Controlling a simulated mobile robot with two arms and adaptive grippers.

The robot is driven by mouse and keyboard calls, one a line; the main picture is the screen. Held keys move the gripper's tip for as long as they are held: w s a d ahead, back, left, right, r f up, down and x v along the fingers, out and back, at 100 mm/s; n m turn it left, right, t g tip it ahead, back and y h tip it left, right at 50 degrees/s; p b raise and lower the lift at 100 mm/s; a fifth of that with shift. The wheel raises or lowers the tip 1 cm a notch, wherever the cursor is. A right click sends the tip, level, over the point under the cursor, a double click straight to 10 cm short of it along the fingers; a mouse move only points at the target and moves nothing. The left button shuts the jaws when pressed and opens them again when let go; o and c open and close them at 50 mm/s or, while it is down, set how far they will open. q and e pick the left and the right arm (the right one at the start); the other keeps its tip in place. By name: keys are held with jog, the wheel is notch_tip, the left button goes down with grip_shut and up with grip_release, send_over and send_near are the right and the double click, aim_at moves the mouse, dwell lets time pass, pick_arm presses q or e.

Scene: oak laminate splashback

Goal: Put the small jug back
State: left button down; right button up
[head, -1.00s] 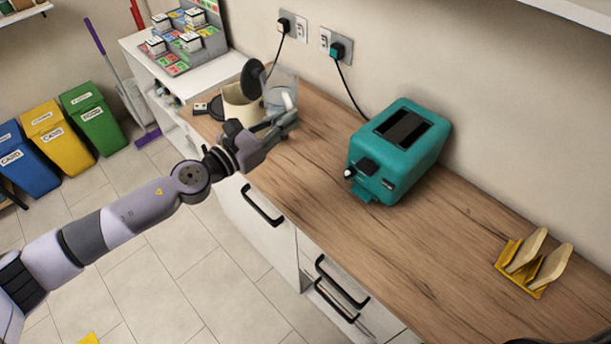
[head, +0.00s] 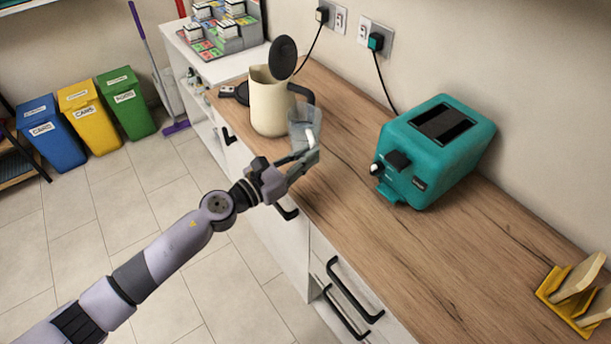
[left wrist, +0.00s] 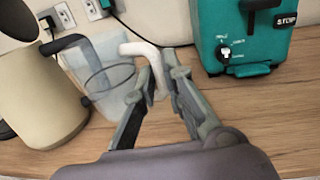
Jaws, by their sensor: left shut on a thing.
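The small jug is clear, with a white handle (head: 311,136), and shows just right of the cream kettle (head: 268,108). In the left wrist view the clear jug body (left wrist: 100,75) and its white handle (left wrist: 143,52) are close in front of the fingers. My left gripper (head: 304,160) is shut on the handle. The jug looks close to upright; I cannot tell whether its base touches the counter. The kettle's dark lid (head: 283,57) stands open. My right gripper is in no view.
The teal toaster (head: 437,150) stands on the wooden counter (head: 345,170) to the right, with clear counter between it and the jug. A yellow rack (head: 560,296) is at the far right. Tea boxes (head: 222,28) stand on a white unit at the back left.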

pick_arm(q)
notch_tip(320, 180, down, 4)
jog(key=shift+f+b, duration=0.1)
jog(key=shift+b, duration=0.9)
jog(key=shift+f, duration=0.1)
jog(key=c, duration=2.1)
grip_release()
jog(key=o, duration=0.4)
jog(key=shift+o, duration=0.2)
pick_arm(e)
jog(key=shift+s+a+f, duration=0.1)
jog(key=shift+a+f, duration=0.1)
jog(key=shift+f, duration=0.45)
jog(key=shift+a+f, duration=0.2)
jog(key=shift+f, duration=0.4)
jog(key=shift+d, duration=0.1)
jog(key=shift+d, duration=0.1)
